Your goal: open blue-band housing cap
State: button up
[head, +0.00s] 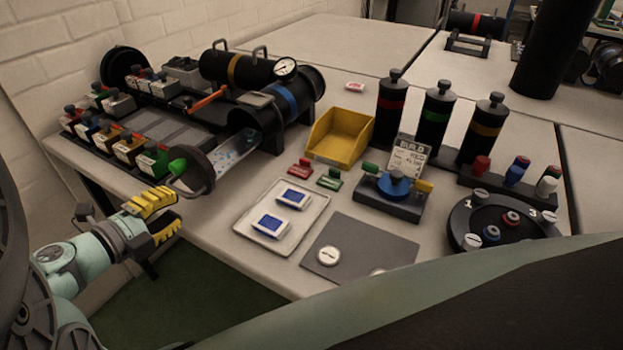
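The blue-band housing (307,84) is a black cylinder lying on its side at the back left of the table, with a blue band (284,100) around it. Its dark round cap (201,172) stands away from the cylinder's mouth, towards the front left. A pale, clear-looking slide with blue specks (238,152) spans between the cap and the housing. My gripper (180,208), with yellow finger pads, is open and appears empty just below and left of the cap. I cannot tell whether a fingertip touches the cap's rim.
Boxes with coloured fronts (124,148) stand left of the housing. A yellow-band cylinder with a gauge (285,68) is behind it. A yellow bin (339,137) stands to its right. A white tray (255,235) with blue-faced items lies front centre. Floor is open below my gripper.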

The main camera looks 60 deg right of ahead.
jog(key=v, duration=0.7)
jog(key=shift+a, duration=0.35)
